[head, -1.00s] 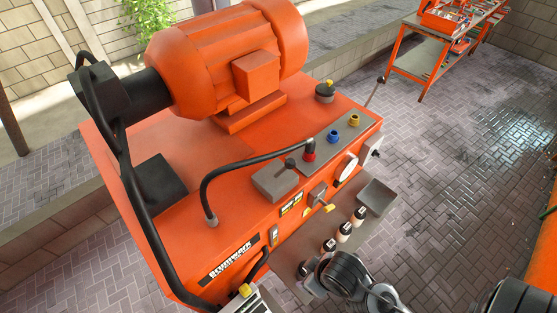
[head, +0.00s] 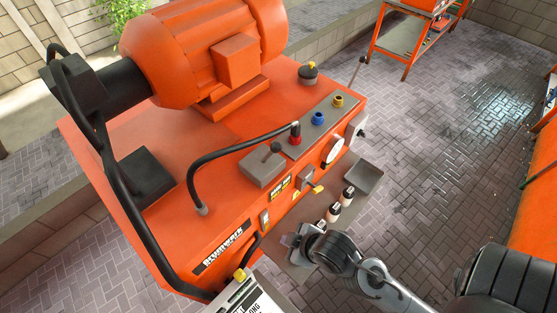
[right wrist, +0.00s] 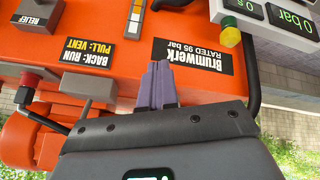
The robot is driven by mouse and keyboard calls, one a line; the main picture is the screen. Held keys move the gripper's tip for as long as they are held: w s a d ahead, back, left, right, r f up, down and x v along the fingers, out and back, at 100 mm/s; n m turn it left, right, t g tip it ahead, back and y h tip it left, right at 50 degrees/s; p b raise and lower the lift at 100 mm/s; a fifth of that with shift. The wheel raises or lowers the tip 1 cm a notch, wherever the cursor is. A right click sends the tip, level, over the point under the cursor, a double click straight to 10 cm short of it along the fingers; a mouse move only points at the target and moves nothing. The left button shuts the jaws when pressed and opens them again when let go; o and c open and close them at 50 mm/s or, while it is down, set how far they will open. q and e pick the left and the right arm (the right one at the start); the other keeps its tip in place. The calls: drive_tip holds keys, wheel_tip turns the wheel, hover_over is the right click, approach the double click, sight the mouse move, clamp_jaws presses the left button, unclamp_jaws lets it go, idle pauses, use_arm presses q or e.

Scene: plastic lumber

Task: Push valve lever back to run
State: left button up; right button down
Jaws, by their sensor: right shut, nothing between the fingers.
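The valve is a grey block (head: 262,165) on the orange machine's top near its front edge, with a dark-knobbed lever (head: 276,147) standing on it. In the right wrist view the block (right wrist: 97,88) shows left of the fingers, beside the "BACK: RUN / PULL: VENT" label (right wrist: 88,55). My right gripper (head: 291,240) is in front of the machine's front panel, below the valve and apart from the lever. In the right wrist view its purple fingers (right wrist: 155,85) are together and empty, close to the "Brumwerk" plate (right wrist: 193,62). My left gripper is not in view.
A black hose (head: 225,154) arches over the machine top to a red coupling (head: 295,134). A yellow-tipped lever (head: 318,189) juts from the front panel. Small bottles (head: 347,196) stand on a grey shelf. A display box with a yellow knob (head: 240,275) is lower left.

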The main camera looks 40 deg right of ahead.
drive_tip(key=w+d+r+n+t+h+b, duration=0.2)
drive_tip(key=w+d+r+n+t+b, duration=0.25)
drive_tip(key=w+r+n+t, duration=0.5)
drive_tip(key=s+d+f+t+h+b, duration=0.2)
drive_tip(key=s+d+f+t+b, duration=0.3)
drive_tip(key=f+b, duration=0.3)
drive_tip(key=shift+s+d+t+h, duration=0.25)
drive_tip(key=shift+d+t+h, duration=0.2)
drive_tip(key=shift+t, duration=0.2)
drive_tip(key=p, duration=0.5)
approach(269, 154)
drive_tip(key=w+d+r, duration=0.2)
drive_tip(key=w+r, duration=0.2)
drive_tip(key=shift+w+r, duration=0.15)
drive_tip(key=shift+w, duration=0.15)
